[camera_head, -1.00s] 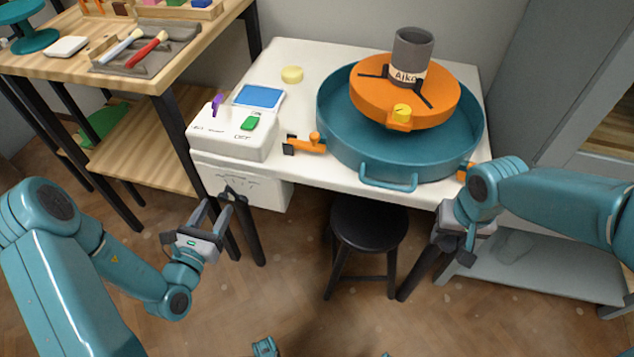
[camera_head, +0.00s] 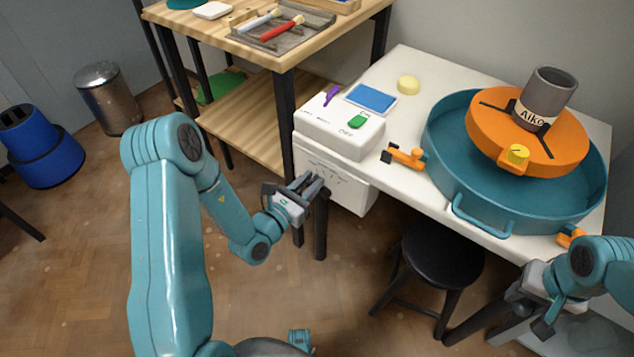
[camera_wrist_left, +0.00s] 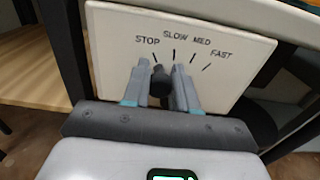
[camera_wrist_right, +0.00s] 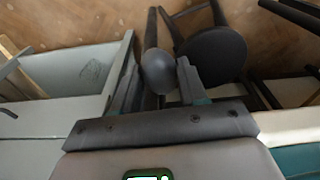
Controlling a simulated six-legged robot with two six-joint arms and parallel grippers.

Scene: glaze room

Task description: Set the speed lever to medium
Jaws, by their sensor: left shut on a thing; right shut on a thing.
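The white control box (camera_head: 338,128) stands on the table's left part. Its dial panel, below on the front (camera_head: 335,182), also shows in the left wrist view (camera_wrist_left: 112,45) with STOP, SLOW, MED and FAST marks. The black speed lever knob (camera_wrist_left: 160,82) sits just below the STOP mark, left of the SLOW mark. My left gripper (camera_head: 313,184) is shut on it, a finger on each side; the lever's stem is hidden. My right gripper (camera_head: 528,318) hangs low at the right, shut on a dark grey rounded thing (camera_wrist_right: 158,70) that I cannot identify.
A teal basin (camera_head: 480,200) with an orange wheel (camera_head: 490,130) and grey cup (camera_head: 548,95) fills the table's right part. An orange clamp (camera_head: 408,158) is at the front edge. A black stool (camera_head: 440,255) stands in front. A wooden shelf (camera_head: 240,125) is at left.

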